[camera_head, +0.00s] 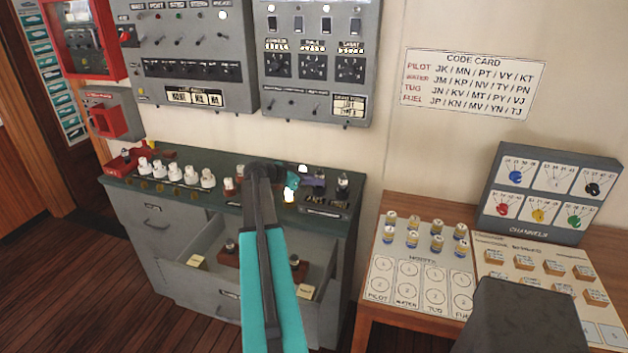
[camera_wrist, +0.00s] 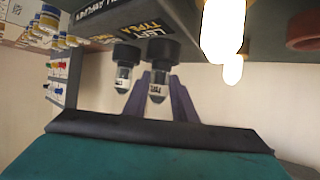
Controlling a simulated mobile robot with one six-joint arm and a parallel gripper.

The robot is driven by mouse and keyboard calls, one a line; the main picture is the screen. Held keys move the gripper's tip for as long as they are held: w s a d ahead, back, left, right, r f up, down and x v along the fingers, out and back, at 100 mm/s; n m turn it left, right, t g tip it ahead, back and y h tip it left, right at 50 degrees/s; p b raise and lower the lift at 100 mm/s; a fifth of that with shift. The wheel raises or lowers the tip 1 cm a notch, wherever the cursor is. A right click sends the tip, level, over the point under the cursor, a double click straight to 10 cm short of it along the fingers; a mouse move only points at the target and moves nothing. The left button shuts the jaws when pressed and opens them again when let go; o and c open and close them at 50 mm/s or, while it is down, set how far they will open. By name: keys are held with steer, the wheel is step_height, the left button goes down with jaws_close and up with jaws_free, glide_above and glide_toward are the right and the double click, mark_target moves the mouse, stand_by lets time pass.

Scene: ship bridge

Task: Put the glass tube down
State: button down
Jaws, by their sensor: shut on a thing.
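My gripper (camera_wrist: 160,88) has purple fingers and is shut on a glass tube (camera_wrist: 158,92) in the wrist view. The tube is clear with a dark label, and its end meets a black round socket on the panel marked "TYPE A". I cannot tell whether it is fully seated. A second, similar tube (camera_wrist: 124,74) stands in a socket beside it, outside the fingers. In the head view my gripper (camera_head: 311,182) is over the back right of the grey cabinet's green top, and my arm hides part of that area.
Glowing bulbs (camera_wrist: 222,30) are close beside the fingers. White-topped pieces (camera_head: 175,174) line the cabinet top (camera_head: 120,184) to the left. An open drawer (camera_head: 205,262) holds a brown rack (camera_head: 228,258). A wooden table (camera_head: 372,310) with several small jars (camera_head: 412,238) stands right.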

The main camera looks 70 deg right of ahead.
steer(key=shift+f, duration=0.15)
steer(key=c, duration=1.5)
jaws_free()
steer(key=shift+o, duration=0.2)
steer(key=shift+r, duration=0.2)
steer(key=shift+r+p, duration=0.25)
steer(key=shift+p, duration=0.3)
steer(key=b+v, duration=0.4)
steer(key=v, duration=0.8)
